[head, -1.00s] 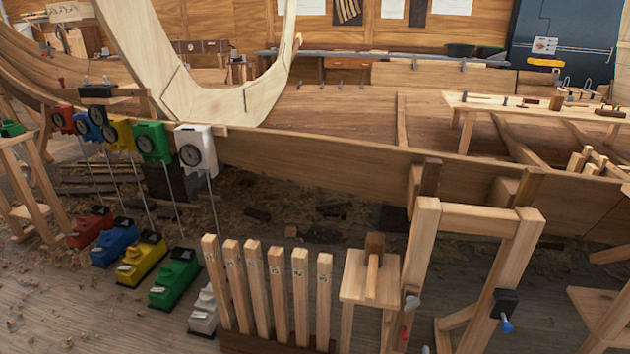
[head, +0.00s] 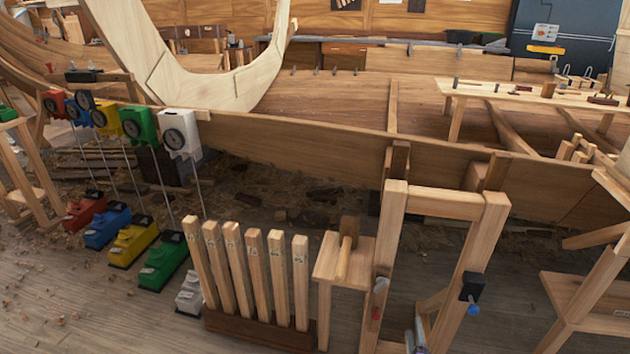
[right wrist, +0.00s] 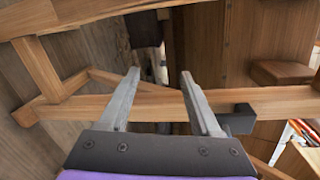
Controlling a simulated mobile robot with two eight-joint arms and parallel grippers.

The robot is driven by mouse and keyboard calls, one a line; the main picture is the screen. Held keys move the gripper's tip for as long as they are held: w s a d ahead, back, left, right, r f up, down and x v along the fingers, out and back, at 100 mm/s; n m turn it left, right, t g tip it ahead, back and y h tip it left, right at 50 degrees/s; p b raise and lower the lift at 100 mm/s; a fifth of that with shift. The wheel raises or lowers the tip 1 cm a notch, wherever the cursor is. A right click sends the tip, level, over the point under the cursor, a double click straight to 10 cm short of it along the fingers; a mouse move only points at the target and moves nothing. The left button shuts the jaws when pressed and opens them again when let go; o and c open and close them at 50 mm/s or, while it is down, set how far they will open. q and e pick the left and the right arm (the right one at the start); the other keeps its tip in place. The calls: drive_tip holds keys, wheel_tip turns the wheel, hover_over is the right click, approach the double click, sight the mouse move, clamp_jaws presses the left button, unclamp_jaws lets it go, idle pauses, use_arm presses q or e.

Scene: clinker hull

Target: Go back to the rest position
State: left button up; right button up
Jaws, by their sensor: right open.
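My right gripper (head: 416,336) shows only as small grey tips at the bottom edge of the head view, beside the foot of a wooden trestle frame (head: 445,204). In the right wrist view my right gripper (right wrist: 161,76) has its two grey fingers spread wide, with nothing between them. A wooden beam (right wrist: 268,101) crosses behind the fingers; I cannot tell how close it is. My left gripper is not in the head view.
The planked hull (head: 290,142) runs across the middle. A rack of upright numbered sticks (head: 255,275) stands left of the trestle frame, with a mallet (head: 346,248) on a small stand between them. Coloured gauge boxes (head: 134,243) stand at left.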

drive_tip(key=s+a+r+n+g+y, duration=0.1)
drive_tip(key=s+a+r+n+g, duration=0.2)
drive_tip(key=s+a+r+n, duration=0.25)
drive_tip(key=s+a+r+n+g+y, duration=0.25)
drive_tip(key=s+r+n, duration=0.25)
drive_tip(key=r+n, duration=0.3)
drive_tip(key=s+a+r+n+g, duration=0.1)
drive_tip(key=s+a+n+g, duration=0.3)
drive_tip(key=s, duration=0.9)
drive_tip(key=s+r+n+g, duration=0.1)
drive_tip(key=s+n+g, duration=0.3)
drive_tip(key=s, duration=0.9)
use_arm(q)
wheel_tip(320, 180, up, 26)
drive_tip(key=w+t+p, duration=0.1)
drive_tip(key=p, duration=2.1)
drive_tip(key=shift+p, duration=0.4)
use_arm(e)
wheel_tip(320, 180, up, 26)
drive_tip(key=w+n+t, duration=0.1)
drive_tip(key=t, duration=0.1)
drive_tip(key=shift+w+d+t, duration=0.15)
drive_tip(key=shift+w+t, duration=0.05)
drive_tip(key=shift+t, duration=0.15)
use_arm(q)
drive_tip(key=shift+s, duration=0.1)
use_arm(e)
drive_tip(key=shift+s, duration=0.15)
